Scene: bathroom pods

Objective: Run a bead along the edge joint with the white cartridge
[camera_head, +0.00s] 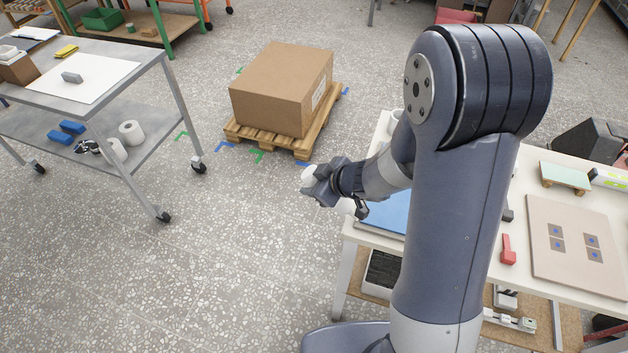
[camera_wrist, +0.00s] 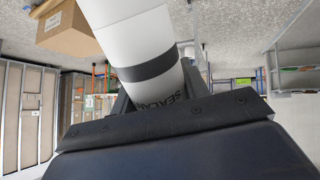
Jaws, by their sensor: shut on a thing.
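The white cartridge (camera_wrist: 150,45) has a dark band and dark lettering that starts "SEALAN". My gripper (camera_head: 322,187) is shut on it, and the cartridge fills the upper middle of the wrist view. In the head view only a small white end of the cartridge (camera_head: 309,173) shows at the gripper's tip. The gripper is in the air beside the left end of the white worktable (camera_head: 458,247), over or near the blue panel's left side. I cannot make out the edge joint in either view; my arm covers part of the worktable.
The blue panel (camera_head: 384,213) lies on the worktable. A beige board with tiles (camera_head: 563,212) and a red tool (camera_head: 508,250) lie to the right. A cardboard box (camera_head: 280,90) sits on a wooden pallet (camera_head: 257,136). A grey trolley (camera_head: 150,62) stands left. The floor between is clear.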

